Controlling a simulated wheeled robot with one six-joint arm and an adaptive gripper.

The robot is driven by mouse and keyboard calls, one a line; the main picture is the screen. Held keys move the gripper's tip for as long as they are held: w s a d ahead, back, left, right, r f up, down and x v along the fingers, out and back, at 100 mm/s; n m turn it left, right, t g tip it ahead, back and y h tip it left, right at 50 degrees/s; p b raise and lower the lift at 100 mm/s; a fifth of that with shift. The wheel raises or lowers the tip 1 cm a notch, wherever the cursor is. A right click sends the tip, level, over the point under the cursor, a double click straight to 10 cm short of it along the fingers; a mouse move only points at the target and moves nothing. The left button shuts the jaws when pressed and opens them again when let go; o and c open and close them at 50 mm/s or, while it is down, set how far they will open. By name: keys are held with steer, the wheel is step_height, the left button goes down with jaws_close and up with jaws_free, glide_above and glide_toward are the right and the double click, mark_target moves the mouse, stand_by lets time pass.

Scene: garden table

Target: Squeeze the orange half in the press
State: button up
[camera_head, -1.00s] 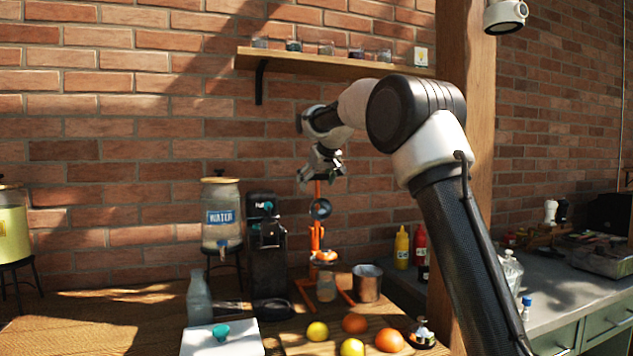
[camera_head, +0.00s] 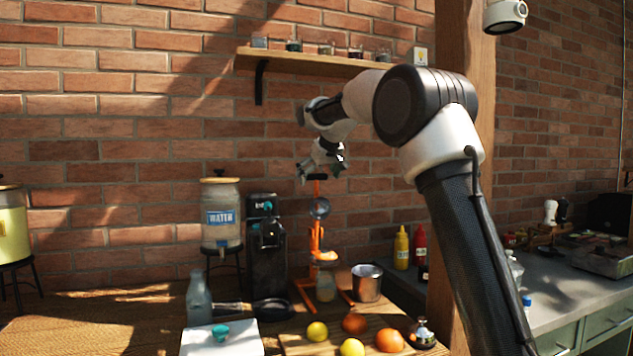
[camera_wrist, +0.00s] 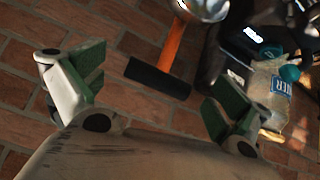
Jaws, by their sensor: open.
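The orange press (camera_head: 316,240) stands on the wooden table, its lever raised. The lever's black handle (camera_head: 317,177) is at the top; the wrist view also shows the handle (camera_wrist: 158,78) at the end of the orange lever. A metal cup (camera_head: 320,208) hangs on the press. An orange-coloured piece, seemingly the orange half (camera_head: 325,255), sits in the lower holder, too small to make out clearly. My gripper (camera_head: 321,170) is open and empty beside the handle. In the wrist view the handle appears between the two fingers (camera_wrist: 155,95); I cannot tell the remaining distance.
A glass (camera_head: 326,287) stands under the press, a metal pot (camera_head: 367,284) to its right. A black machine (camera_head: 265,245) and a water dispenser (camera_head: 221,220) stand to the left. Citrus fruits lie on a board (camera_head: 295,345) in front. A shelf (camera_head: 300,57) with small jars is above.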

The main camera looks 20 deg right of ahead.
steer(key=v, duration=0.9)
steer(key=shift+s, duration=0.2)
steer(key=shift+r, duration=0.1)
steer(key=s+f+g, duration=0.2)
steer(key=s+f, duration=0.3)
steer(key=f, duration=0.5)
steer(key=s+d+f+m+g, duration=0.1)
steer(key=s+f, duration=0.4)
steer(key=s, duration=0.8)
steer(key=s+d+f, duration=0.3)
steer(key=s+f, duration=0.2)
steer(key=s, duration=0.9)
steer(key=s+d+f+m+g, duration=0.1)
steer(key=s+f, duration=0.4)
steer(key=s, duration=0.9)
steer(key=shift+d+m+g, duration=0.3)
steer(key=shift+d, duration=0.2)
